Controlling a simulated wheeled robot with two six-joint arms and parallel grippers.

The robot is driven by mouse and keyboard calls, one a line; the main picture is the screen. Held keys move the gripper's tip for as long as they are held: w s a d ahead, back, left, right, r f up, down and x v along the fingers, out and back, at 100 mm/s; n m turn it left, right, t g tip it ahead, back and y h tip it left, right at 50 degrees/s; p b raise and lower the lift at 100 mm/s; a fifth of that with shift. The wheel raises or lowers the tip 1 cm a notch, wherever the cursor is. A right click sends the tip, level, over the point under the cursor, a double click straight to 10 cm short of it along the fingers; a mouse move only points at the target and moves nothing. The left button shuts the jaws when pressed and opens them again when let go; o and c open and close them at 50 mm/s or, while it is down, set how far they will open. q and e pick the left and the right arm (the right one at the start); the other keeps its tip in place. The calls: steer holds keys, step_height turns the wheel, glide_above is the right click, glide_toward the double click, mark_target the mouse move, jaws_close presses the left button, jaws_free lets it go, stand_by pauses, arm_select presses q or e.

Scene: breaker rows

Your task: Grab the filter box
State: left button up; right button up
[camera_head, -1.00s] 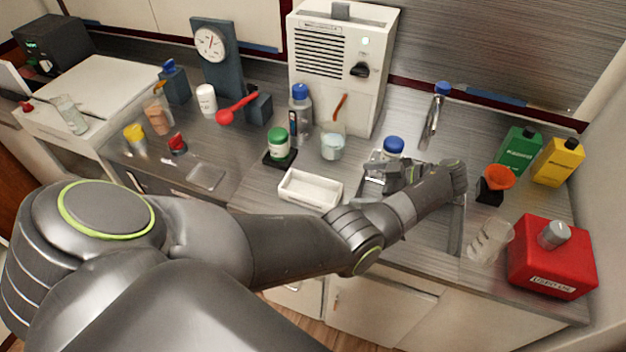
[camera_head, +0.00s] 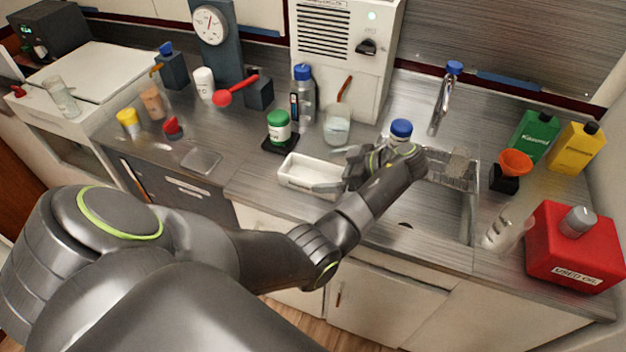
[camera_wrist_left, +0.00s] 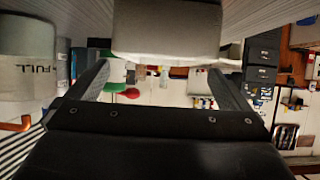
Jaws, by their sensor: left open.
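No object is labelled as a filter box. The closest match is a small white open-topped box (camera_head: 296,174) on the counter left of the sink, partly covered by my left gripper. My left gripper (camera_head: 335,169) is open at the right end of this box, its fingers pointing left. One finger shows on the far side and one near the front; I cannot tell whether they touch it. In the left wrist view, a pale block-like shape (camera_wrist_left: 166,30) lies beyond the open left gripper (camera_wrist_left: 160,75); I cannot tell whether it is the box. My right gripper is out of view.
A green-capped jar (camera_head: 279,128) and a glass beaker (camera_head: 337,126) stand behind the box. A blue-capped jar (camera_head: 401,130) is close behind my gripper. The sink (camera_head: 440,222) lies right, with a tap (camera_head: 444,100); a red can (camera_head: 570,250) stands further right.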

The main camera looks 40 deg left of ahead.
mark_target(318, 182)
arm_select(q)
steer(key=b+x, duration=0.2)
steer(key=x, duration=0.2)
steer(key=shift+s, duration=0.1)
steer(key=c, duration=1.1)
steer(key=shift+r, duration=0.2)
